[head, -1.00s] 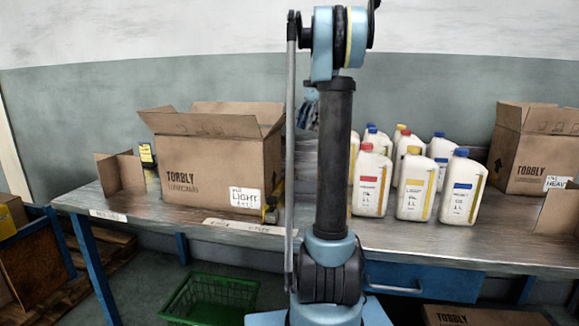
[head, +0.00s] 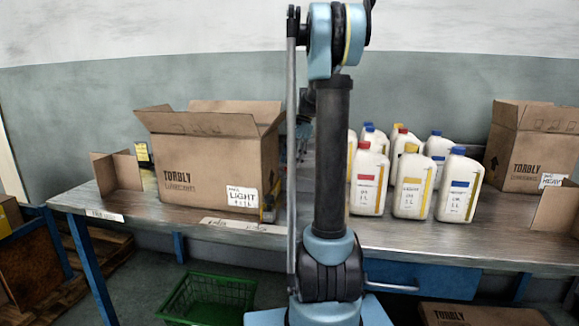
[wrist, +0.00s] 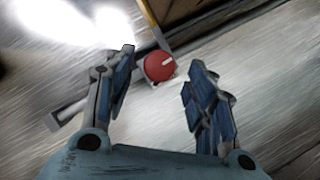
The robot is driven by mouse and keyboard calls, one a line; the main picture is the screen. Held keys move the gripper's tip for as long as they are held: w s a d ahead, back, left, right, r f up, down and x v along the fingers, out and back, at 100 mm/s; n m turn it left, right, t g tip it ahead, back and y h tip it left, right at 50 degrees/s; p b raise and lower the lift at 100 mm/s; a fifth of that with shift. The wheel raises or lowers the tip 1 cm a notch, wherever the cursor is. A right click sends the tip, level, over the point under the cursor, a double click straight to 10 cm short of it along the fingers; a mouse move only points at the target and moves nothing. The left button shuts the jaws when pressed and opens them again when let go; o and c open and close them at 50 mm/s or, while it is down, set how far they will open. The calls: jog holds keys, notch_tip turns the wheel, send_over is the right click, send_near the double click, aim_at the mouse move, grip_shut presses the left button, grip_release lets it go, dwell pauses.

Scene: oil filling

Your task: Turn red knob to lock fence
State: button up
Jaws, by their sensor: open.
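The red knob (wrist: 159,66) is round with a pale pointer mark. It shows in the wrist view on a dark metal bar, the fence (wrist: 68,112), on the grey tabletop (wrist: 275,60). My gripper (wrist: 163,68) is open, one finger on either side of the knob in the picture, closer to the left finger. The knob appears ahead of the fingertips and apart from them; the exact gap is hard to tell. In the head view my arm hides most of the gripper and the knob.
A large open carton (head: 215,165) marked LIGHT stands on the table left of my arm; a carton edge (wrist: 170,12) is close beside the knob. Several white bottles (head: 412,185) stand right of my arm. Another carton (head: 530,150) is at the right. A green crate (head: 207,300) is on the floor.

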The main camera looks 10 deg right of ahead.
jog(key=shift+x, duration=1)
jog(key=c, duration=1.1)
jog(key=shift+o, duration=0.2)
jog(key=shift+m, duration=0.4)
jog(key=o, duration=1.1)
jog(key=shift+c, duration=0.2)
jog(key=shift+r, duration=0.15)
jog(key=v, duration=1.1)
jog(key=shift+d+r, duration=0.25)
jog(key=shift+d, duration=0.1)
